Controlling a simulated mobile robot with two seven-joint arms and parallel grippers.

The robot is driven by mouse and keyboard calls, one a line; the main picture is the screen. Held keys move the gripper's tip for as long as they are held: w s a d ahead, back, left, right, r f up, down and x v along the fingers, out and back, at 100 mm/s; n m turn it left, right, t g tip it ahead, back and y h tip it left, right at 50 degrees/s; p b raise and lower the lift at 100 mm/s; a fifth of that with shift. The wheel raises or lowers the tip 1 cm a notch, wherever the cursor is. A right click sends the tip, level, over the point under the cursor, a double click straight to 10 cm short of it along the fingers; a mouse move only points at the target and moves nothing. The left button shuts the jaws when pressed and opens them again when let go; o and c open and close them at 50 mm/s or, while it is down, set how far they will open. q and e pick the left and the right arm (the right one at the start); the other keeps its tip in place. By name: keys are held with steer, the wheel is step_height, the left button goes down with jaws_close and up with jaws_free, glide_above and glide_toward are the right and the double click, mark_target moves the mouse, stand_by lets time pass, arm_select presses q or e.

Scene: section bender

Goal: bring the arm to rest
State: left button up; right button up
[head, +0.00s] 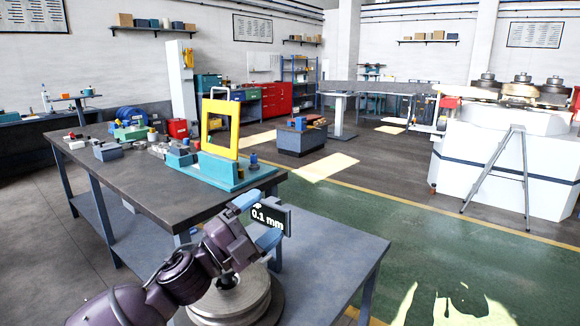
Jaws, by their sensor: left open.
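My left arm comes in from the lower left, purple and grey. Its gripper (257,218) has two blue fingertips set apart, so it is open. A small dark sign (277,221) reading "0.1 mm" shows right at the fingertips; I cannot tell whether they touch it. A stack of round metal discs (237,304) with a dark centre lies below the gripper, partly hidden by my arm. My right gripper is not in view.
A dark workbench (150,195) holds a teal fixture with a yellow frame (238,130) and several small parts. A lower blue-grey surface (340,255) lies beside my gripper. A white machine (480,150) stands at right. The green floor (430,230) between is clear.

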arm_select(q)
steer(key=s+a+f+n+t+y, duration=0.1)
steer(key=s+a+f+n+y, duration=0.2)
steer(key=a+f+n+y, duration=0.6)
steer(key=s+a+f+n+t+y, duration=0.25)
steer(key=a+f+n+y, duration=0.2)
steer(key=f+n, duration=0.75)
steer(key=s+a+f+n+g+y, duration=0.2)
steer(key=s+a+f, duration=0.2)
steer(key=s+f, duration=0.6)
steer(key=s+a+f+n+g+y, duration=0.2)
steer(key=s+a+f+g, duration=0.1)
steer(key=s+f, duration=0.7)
steer(key=shift+s+a+n+g, duration=0.4)
steer(key=shift+s+a, duration=0.5)
steer(key=shift+s, duration=0.9)
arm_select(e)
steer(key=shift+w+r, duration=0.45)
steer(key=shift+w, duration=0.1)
arm_select(q)
steer(key=shift+y, duration=0.25)
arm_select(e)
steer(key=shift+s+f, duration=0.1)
